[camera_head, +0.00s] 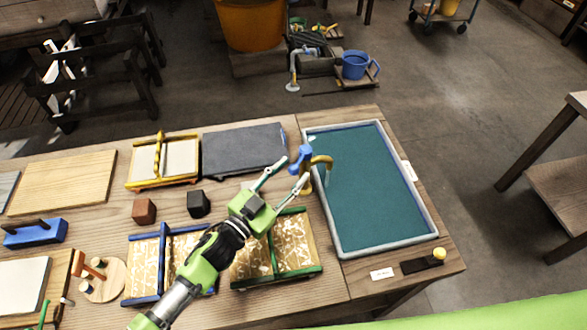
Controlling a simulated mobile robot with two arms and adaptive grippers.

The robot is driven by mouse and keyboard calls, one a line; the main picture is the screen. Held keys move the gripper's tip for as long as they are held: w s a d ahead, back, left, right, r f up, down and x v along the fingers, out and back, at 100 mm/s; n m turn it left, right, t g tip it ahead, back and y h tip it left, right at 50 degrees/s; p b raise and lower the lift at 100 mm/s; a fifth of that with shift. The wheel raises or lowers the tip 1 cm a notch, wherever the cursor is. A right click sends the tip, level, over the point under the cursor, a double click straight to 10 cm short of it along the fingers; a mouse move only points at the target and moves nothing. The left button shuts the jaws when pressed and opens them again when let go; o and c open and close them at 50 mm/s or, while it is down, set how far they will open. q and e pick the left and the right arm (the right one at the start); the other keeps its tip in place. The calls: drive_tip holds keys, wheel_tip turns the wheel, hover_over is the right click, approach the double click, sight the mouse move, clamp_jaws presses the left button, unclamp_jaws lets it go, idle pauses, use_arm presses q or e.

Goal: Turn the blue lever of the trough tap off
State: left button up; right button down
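The trough (435,222) is a pale-rimmed basin with a dark teal inside, at the right of the table. The brass tap (321,160) stands at its left rim, with its spout curving over the basin. A thin pale line below the spout may be running water. The tap's blue lever (301,157) sticks out to the left of the tap. My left gripper (294,170) is open, its two fingers spread and pointing at the lever from the lower left. The fingertips are close to the lever; I cannot tell whether they touch it. My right gripper is not in view.
Framed moulds (290,262) lie below my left gripper. A dark slab (243,149) and a yellow-handled frame (163,162) lie behind it. Two small blocks (198,204) stand to its left. A yellow-knobbed dark piece (424,263) lies at the front right.

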use_arm(q)
drive_tip(key=v, duration=1)
drive_tip(key=shift+a, duration=0.1)
drive_tip(key=shift+s, duration=0.1)
